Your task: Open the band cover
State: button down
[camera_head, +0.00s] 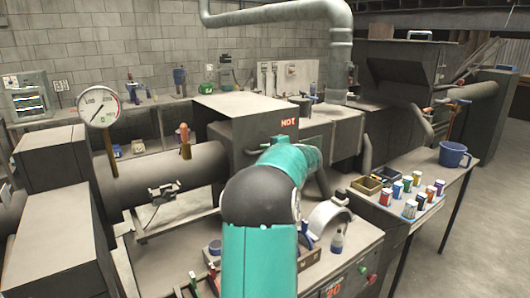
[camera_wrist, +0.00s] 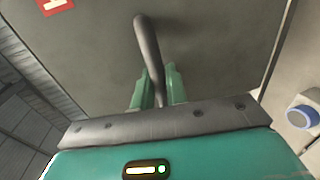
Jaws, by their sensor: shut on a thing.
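The band cover shows in the head view as a grey boxy housing (camera_head: 245,148) with a red HOT label (camera_head: 289,123) on its face. In the wrist view its flat grey panel (camera_wrist: 215,50) fills most of the picture, with part of the red label at the top left. A curved dark bar handle (camera_wrist: 149,40) stands out from the panel. My gripper (camera_wrist: 157,88) has its green fingers on either side of the handle's near end and is shut on it. In the head view my teal arm hides the gripper and handle.
A pipe (camera_head: 165,175) with a dial gauge (camera_head: 98,107) runs to the left of the housing. At the right, a bench holds a blue mug (camera_head: 453,154) and several small coloured containers. A cart top with a bottle (camera_head: 337,241) lies close by my arm. Floor is open at far right.

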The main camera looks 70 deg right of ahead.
jog(key=c, duration=1.5)
grip_release()
jog(key=v, duration=1.3)
jog(key=shift+s+a, duration=0.2)
jog(key=shift+s, duration=0.15)
jog(key=shift+r, duration=0.1)
